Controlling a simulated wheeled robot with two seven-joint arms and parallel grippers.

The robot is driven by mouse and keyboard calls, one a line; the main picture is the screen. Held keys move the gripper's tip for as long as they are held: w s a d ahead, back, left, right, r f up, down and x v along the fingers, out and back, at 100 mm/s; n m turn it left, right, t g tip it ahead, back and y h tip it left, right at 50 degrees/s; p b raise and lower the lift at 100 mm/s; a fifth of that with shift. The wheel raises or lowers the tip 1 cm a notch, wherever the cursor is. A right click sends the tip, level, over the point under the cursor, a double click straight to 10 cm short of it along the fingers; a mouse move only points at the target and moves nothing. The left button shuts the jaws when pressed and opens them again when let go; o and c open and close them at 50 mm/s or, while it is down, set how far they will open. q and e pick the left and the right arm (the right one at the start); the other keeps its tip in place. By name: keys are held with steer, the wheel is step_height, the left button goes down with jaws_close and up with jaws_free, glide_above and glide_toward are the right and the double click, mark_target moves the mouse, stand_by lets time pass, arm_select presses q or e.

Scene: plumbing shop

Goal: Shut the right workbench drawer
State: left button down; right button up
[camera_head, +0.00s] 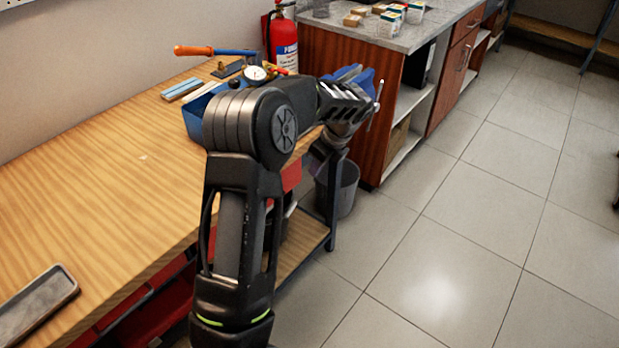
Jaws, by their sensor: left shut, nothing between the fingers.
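The wooden workbench (120,165) runs along the left. Under its front edge, a red drawer front (291,176) shows in part just right of my left arm. More red drawer parts (165,308) show lower left, below the bench edge. My arm hides much of the drawers, so I cannot tell exactly how far each stands out. My left gripper (324,157) points down near the far right corner of the bench, just beyond the red front. It looks shut and empty, and I cannot tell whether it touches anything. My right gripper is not in view.
A blue bin (194,118), a pressure gauge (256,73) and an orange-handled tool (193,50) are on the bench's far end. A grey tray (36,305) lies near. A bucket (348,187) stands beside the bench leg. The tiled floor (450,260) at right is clear.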

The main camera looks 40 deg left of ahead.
arm_select(q)
steer(key=shift+v, duration=0.85)
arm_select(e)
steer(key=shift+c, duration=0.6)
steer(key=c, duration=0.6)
arm_select(q)
steer(key=s+d+f+n+h, duration=0.3)
steer(key=s+d+f, duration=0.1)
steer(key=d+f, duration=0.75)
steer(key=s+d+f+n+h, duration=0.3)
steer(key=d+f+n, duration=0.1)
steer(key=d+f, duration=0.7)
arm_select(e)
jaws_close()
arm_select(q)
steer(key=s+d+f+n+h, duration=0.1)
steer(key=s+d+f+n, duration=0.2)
steer(key=s+d+n, duration=0.3)
steer(key=s+d+f+n+h, duration=0.1)
steer(key=s+d+f+n, duration=0.2)
steer(key=s+d+n, duration=0.3)
steer(key=s+d, duration=0.3)
steer(key=s, duration=0.4)
steer(key=shift+s+d+n+t+h, duration=0.15)
steer(key=shift+d+n+t+h, duration=0.1)
steer(key=shift+n+t+h, duration=0.05)
